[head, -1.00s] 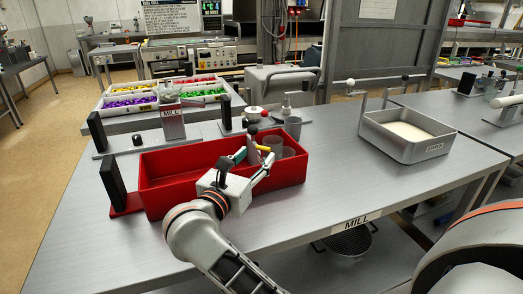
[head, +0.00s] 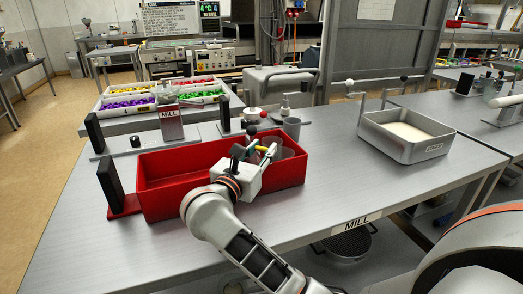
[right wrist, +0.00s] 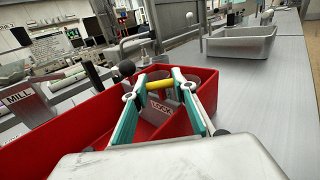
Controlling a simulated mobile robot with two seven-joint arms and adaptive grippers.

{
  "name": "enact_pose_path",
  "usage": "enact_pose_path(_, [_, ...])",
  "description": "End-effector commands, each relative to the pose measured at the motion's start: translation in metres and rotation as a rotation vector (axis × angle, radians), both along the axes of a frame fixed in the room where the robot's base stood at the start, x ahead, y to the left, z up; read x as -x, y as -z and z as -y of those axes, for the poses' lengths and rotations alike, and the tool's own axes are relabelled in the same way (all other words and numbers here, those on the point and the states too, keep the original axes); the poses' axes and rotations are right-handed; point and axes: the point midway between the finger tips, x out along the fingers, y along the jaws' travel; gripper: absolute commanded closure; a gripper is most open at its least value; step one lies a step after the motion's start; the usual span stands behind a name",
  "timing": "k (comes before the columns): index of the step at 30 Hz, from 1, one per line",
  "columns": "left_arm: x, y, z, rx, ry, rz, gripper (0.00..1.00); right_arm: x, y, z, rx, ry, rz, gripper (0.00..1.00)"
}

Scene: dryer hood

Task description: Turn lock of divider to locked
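My right gripper (head: 264,157) is over the right part of the red bin (head: 165,198), its teal fingers spread apart. In the right wrist view the gripper (right wrist: 161,76) has a yellow bar (right wrist: 159,85) across the gap between its fingertips; I cannot tell whether they touch it. The yellow bar also shows in the head view (head: 262,148). Below it is a grey piece marked LOCK (right wrist: 162,107), inside the red bin (right wrist: 60,133). A black ball knob (right wrist: 127,68) stands just left of the fingers. The divider is largely hidden. My left gripper is out of view.
Cups (head: 289,146) stand in the bin's right end. A metal tray of pale powder (head: 404,134) is to the right. The table between is clear.

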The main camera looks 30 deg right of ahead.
Motion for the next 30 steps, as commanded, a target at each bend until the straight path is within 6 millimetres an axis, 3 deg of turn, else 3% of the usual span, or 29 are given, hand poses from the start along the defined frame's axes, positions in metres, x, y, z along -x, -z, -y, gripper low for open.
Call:
enact_pose_path(11, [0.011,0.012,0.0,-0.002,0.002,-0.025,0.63,0.001,0.002,0.001,0.002,-0.097,-0.001,0.95])
enact_pose_path(30, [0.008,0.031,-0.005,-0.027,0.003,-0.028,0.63,0.003,0.004,0.003,0.006,-0.602,-0.006,0.95])
